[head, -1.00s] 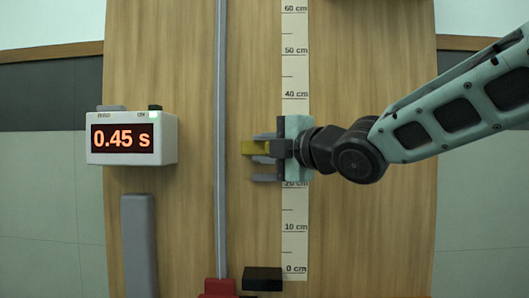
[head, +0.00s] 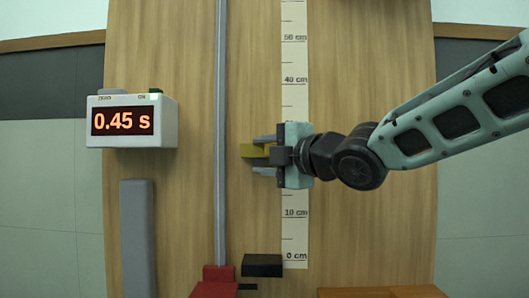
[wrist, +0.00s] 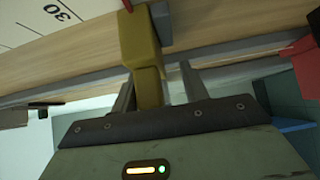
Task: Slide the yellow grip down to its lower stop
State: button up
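The yellow grip (head: 253,151) sticks out to the right of the grey vertical rail (head: 221,120), just above the 20 cm level of the scale. My gripper (head: 265,156) reaches in from the right, one finger above the grip and one below. In the wrist view the yellow grip (wrist: 149,85) stands between my two fingers (wrist: 158,92), close to the left (upper) one, with a clear gap to the right (lower) one. Whether the upper finger touches it I cannot tell. A red block (head: 218,273) sits at the rail's foot. A black block (head: 262,265) is beside it.
The scale strip (head: 295,235) runs behind my gripper on the wooden panel (head: 370,230). A display box (head: 132,121) reads 0.45 s at left, above a grey upright bar (head: 137,235). Between the grip and the black block the space is clear.

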jog(key=shift+r, duration=0.15)
jog(key=shift+s+d, duration=0.15)
jog(key=p+v, duration=0.9)
jog(key=v, duration=0.8)
jog(key=shift+p, duration=0.4)
